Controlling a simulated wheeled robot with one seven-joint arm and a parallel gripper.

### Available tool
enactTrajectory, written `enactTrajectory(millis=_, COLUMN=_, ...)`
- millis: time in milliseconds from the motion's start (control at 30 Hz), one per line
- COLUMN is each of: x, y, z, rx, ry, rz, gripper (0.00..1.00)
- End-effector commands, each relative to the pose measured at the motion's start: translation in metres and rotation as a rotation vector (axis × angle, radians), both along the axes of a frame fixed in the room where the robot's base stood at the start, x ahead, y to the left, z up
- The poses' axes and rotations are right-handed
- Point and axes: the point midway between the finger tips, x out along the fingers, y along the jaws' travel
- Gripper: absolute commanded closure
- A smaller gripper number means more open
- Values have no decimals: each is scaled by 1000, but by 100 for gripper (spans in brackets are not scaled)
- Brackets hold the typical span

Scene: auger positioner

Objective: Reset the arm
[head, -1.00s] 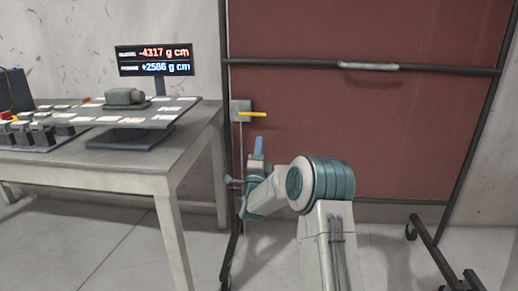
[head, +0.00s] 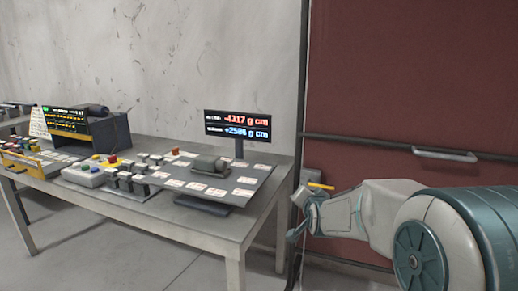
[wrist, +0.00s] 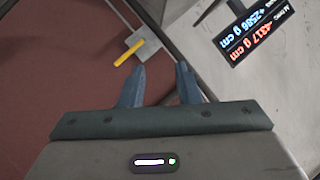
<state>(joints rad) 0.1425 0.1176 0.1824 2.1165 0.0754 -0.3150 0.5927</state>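My arm reaches out at the lower right of the head view, in front of the red panel (head: 400,80). My gripper (wrist: 160,72) shows in the wrist view with its two blue-grey fingers apart and nothing between them. In the head view my gripper is small and partly hidden at the arm's far end. A grey box with a yellow lever (wrist: 128,52) lies just beyond the left fingertip in the wrist view, apart from it as far as I can tell. The yellow lever also shows in the head view (head: 321,186).
A grey table (head: 215,228) at left holds a tilted panel with a grey device (head: 209,165), button boxes (head: 125,182) and a black unit (head: 85,128). A display (head: 237,127) reads -4317 and +2586 g cm. The panel has a horizontal bar with a handle (head: 444,154).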

Motion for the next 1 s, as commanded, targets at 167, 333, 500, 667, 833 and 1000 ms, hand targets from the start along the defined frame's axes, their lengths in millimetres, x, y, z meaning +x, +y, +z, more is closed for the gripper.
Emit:
enactTrajectory(millis=167, x=-72, y=2, z=45, rx=-166, ry=232, rz=87, gripper=70)
enactTrajectory(millis=333, x=-149, y=-2, z=69, rx=-297, ry=456, rz=185, gripper=70)
enactTrajectory(millis=500, x=-233, y=-7, z=92, rx=-395, ry=673, rz=304, gripper=70)
enactTrajectory(millis=667, x=-297, y=-12, z=106, rx=-450, ry=831, rz=411, gripper=70)
enactTrajectory(millis=833, x=-333, y=-14, z=109, rx=-470, ry=918, rz=477, gripper=70)
enactTrajectory(millis=1000, x=-340, y=-14, z=107, rx=-474, ry=937, rz=491, gripper=70)
